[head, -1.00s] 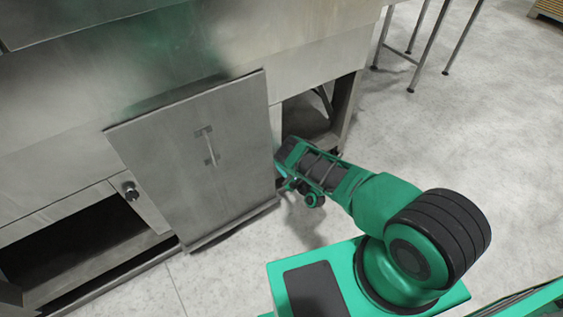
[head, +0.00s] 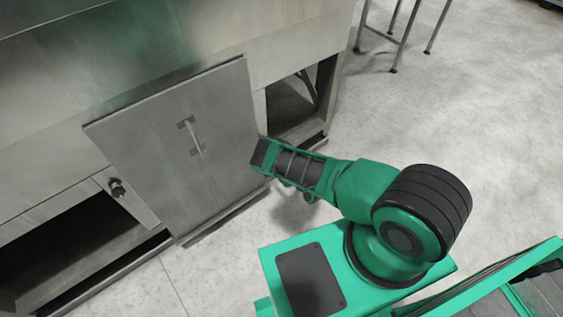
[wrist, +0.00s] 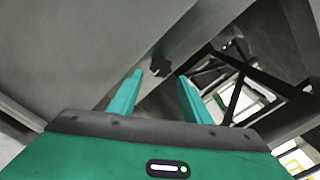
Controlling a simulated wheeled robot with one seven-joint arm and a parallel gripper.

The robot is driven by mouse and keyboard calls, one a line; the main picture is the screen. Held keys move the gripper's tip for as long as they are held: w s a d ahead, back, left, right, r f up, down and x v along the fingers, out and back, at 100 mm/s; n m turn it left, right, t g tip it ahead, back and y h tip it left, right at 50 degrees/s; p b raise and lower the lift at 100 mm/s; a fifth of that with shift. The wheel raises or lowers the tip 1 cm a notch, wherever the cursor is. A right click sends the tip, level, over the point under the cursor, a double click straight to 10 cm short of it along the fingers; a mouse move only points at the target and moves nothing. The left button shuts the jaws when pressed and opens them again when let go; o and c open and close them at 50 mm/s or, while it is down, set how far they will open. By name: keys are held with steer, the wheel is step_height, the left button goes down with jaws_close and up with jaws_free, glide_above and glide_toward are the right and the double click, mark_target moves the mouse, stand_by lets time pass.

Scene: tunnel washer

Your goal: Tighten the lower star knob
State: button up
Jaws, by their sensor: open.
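A dark star-shaped knob (wrist: 160,66) shows in the wrist view, on a grey metal face just beyond my fingertips. My gripper (wrist: 160,77) is open, with one teal finger to each side of the knob's line and a visible gap between them. The knob looks ahead of the fingers, not clasped; the exact distance is hard to tell. In the head view another dark knob (head: 117,187) sits on the frame left of the door panel. The head view does not show my fingers; my wrist end is by the panel's right edge.
A grey door panel (head: 180,145) with a bar handle stands in front of the machine. An open bay (head: 292,105) is right of it and a dark one (head: 60,250) at lower left. The wrist view shows dark struts (wrist: 236,95) at right.

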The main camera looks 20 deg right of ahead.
steer(key=v, duration=0.4)
steer(key=shift+s+d, duration=0.15)
steer(key=shift+s, duration=0.15)
steer(key=shift+s, duration=0.15)
stand_by(0.5)
